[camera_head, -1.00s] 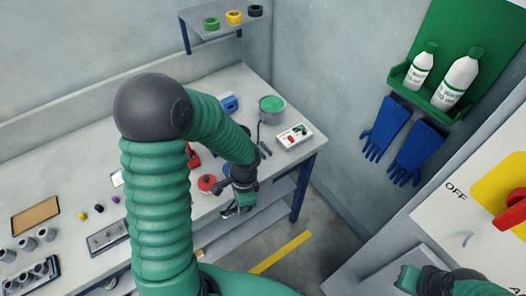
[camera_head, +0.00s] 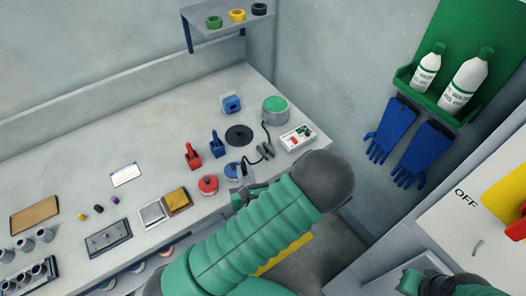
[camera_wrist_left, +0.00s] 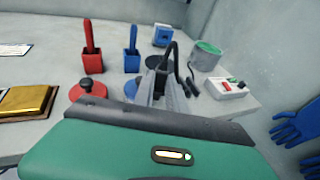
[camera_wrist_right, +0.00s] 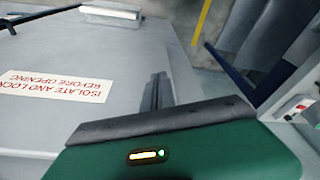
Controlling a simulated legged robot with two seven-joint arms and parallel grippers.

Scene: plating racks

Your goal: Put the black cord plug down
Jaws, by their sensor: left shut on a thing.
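The black cord plug (camera_wrist_left: 171,50) is between the fingers of my left gripper (camera_wrist_left: 165,92), which is shut on it; the fingers partly hide it. In the head view my left gripper (camera_head: 244,182) is at the bench's front edge, beside the blue-lidded pot. The black cord (camera_head: 265,135) runs from near the white box over the bench toward the gripper. Black clip-like pieces (camera_head: 265,151) lie near the box. My right gripper (camera_wrist_right: 157,92) has its fingers together with nothing visible between them, above a grey cabinet top.
A white box (camera_head: 298,138) with red and green parts and a green-lidded can (camera_head: 275,110) stand at the bench's right end. A red-lidded pot (camera_head: 208,185), red holder (camera_head: 193,157), blue holder (camera_head: 216,145) and black disc (camera_head: 239,135) are nearby. The bench's back middle is clear.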

